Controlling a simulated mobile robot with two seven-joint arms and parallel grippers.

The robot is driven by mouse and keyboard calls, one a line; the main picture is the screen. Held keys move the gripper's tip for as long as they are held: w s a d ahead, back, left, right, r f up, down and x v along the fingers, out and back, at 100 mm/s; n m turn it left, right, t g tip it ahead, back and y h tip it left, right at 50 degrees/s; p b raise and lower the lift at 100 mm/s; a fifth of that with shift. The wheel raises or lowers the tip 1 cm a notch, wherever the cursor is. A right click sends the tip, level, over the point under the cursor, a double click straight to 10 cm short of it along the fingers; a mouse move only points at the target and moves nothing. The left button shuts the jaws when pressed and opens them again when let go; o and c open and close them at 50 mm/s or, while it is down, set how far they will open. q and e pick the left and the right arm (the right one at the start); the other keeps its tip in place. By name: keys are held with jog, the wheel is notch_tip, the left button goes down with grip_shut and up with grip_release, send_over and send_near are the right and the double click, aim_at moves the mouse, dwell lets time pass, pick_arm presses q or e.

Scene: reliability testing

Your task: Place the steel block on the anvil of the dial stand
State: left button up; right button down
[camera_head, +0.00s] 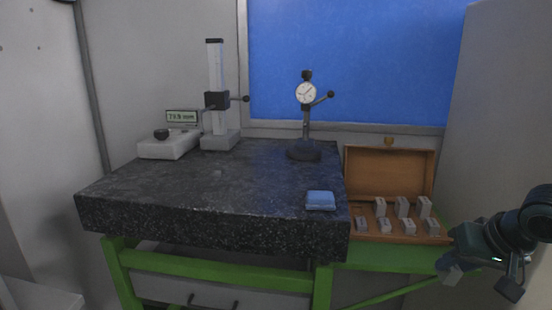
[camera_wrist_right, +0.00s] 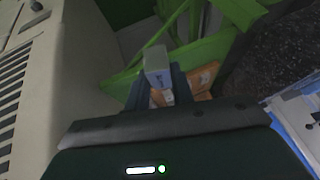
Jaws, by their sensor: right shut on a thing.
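The dial stand (camera_head: 306,122) stands on the dark granite table, with a round white dial on its post. Its dark round anvil base (camera_head: 304,153) shows no block on it. My right gripper (camera_head: 451,264) is at the lower right, in front of the wooden case. It is shut on a grey steel block (camera_head: 453,276), well away from the dial stand. In the right wrist view the block (camera_wrist_right: 157,62) sticks out between the two dark fingers (camera_wrist_right: 158,90). My left gripper is in neither view.
An open wooden case (camera_head: 388,172) with several steel blocks sits right of the granite table (camera_head: 190,190). A blue cloth or pad (camera_head: 320,201) lies near the table's front right. A height gauge (camera_head: 216,105) and a digital readout unit (camera_head: 170,143) stand at back left. The table's middle is clear.

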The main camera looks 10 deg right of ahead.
jog(key=shift+a+f+n+p, duration=0.3)
jog(key=shift+a+f+p, duration=0.05)
jog(key=shift+a+f, duration=0.45)
jog(key=w+a+n+y+p, duration=0.1)
jog(key=a+n+y+p, duration=0.2)
jog(key=a, duration=1.5)
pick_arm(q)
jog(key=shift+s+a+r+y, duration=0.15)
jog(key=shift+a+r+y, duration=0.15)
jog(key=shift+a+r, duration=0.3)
pick_arm(e)
jog(key=shift+n+g+h, duration=0.3)
jog(key=shift+n+g, duration=0.2)
jog(key=shift+n, duration=0.1)
jog(key=s+f, duration=0.1)
jog(key=s, duration=0.1)
jog(key=s+f, duration=0.2)
jog(key=shift+s+f, duration=0.1)
jog(key=shift+f, duration=0.2)
